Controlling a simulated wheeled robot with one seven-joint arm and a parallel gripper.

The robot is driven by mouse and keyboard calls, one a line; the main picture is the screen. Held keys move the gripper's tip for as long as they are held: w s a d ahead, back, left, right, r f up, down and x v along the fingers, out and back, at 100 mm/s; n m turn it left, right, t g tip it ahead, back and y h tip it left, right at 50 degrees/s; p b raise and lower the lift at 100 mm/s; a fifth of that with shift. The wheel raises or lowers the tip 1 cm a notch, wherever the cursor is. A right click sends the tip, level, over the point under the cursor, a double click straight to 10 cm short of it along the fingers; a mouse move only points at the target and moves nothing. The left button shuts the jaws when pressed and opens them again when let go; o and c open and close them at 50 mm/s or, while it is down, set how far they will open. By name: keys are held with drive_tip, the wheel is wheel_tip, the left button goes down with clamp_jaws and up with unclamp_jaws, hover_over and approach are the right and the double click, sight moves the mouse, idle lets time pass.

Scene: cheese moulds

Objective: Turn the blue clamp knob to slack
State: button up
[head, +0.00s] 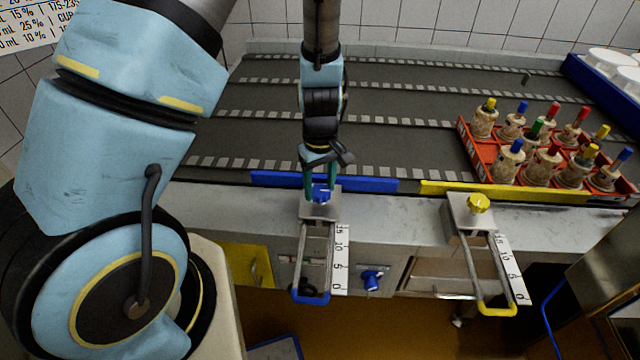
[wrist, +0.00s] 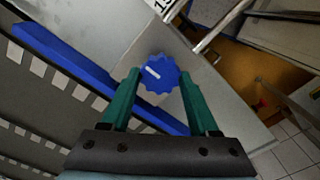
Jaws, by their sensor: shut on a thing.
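The blue clamp knob (head: 321,194) sits on a metal block at the counter's front edge, behind the blue-handled slide with a number scale. In the wrist view the scalloped blue knob (wrist: 160,73) shows a white line on top, slanting from upper left to lower right. My gripper (head: 319,193) points down at it. In the wrist view its green fingers (wrist: 160,82) stand on either side of the knob, shut on it. The exact contact is partly hidden by the fingers.
A yellow knob (head: 478,203) sits on a similar yellow-handled slide to the right. A blue strip (head: 375,185) and a yellow strip (head: 430,189) edge the conveyor. A red crate (head: 464,140) holds several capped bottles. Another blue knob (head: 372,280) is on the front panel.

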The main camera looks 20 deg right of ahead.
sight(319, 190)
idle(0.4)
drive_tip(key=o, duration=1.4)
drive_tip(key=shift+r, duration=0.1)
wheel_tip(319, 190, up, 11)
drive_tip(key=shift+f+b, duration=0.15)
drive_tip(key=shift+b, duration=0.15)
drive_tip(key=a+r+m, duration=0.1)
drive_tip(key=a+r, duration=0.1)
drive_tip(key=a, duration=0.6)
drive_tip(key=w+a+r+m+t, duration=0.1)
drive_tip(key=a+r, duration=0.2)
drive_tip(key=a, duration=0.6)
drive_tip(key=a+r+m, duration=0.1)
drive_tip(key=a+r, duration=0.1)
drive_tip(key=a, duration=0.6)
drive_tip(key=shift+w+a+r+t, duration=0.25)
drive_tip(key=shift+w+r+t, duration=0.05)
drive_tip(key=shift+w, duration=0.1)
